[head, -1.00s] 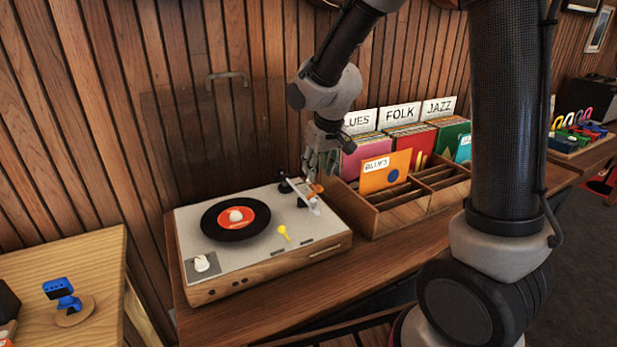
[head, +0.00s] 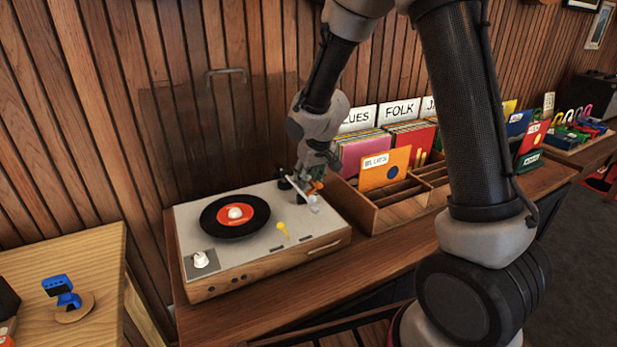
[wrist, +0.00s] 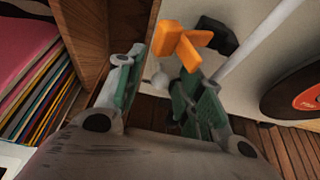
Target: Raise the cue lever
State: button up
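The turntable (head: 262,262) has a white top and wooden sides, with a black record (head: 212,222) on its platter. An orange T-shaped piece (wrist: 184,45), seemingly the cue lever, stands by the pale tonearm (wrist: 258,42); in the head view it is a small orange patch (head: 316,186) partly hidden by my gripper. A yellow lever (head: 283,229) lies on the deck nearer the front. My gripper (head: 308,186) is low over the deck's right rear. In the wrist view its fingers (wrist: 158,82) are apart, with the orange piece just beyond them; contact cannot be told.
A wooden record crate (head: 395,215) with sleeves and genre cards stands close right of the turntable. The clear lid (head: 215,130) stands raised behind it. A pale table (head: 75,270) with a blue object on a round base (head: 62,292) is at left.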

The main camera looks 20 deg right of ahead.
aim_at(309, 176)
grip_shut()
jog(key=shift+w+r+g, duration=0.1)
jog(key=shift+w+g, duration=0.25)
jog(key=shift+g, duration=0.05)
jog(key=shift+w+a+r+g, duration=0.1)
jog(key=shift+w+g, duration=0.2)
jog(key=shift+g, duration=0.8)
grip_release()
notch_tip(309, 176, up, 12)
jog(key=s, duration=0.1)
jog(key=shift+s, duration=0.35)
jog(key=shift+d, duration=0.2)
jog(key=shift+c, duration=0.3)
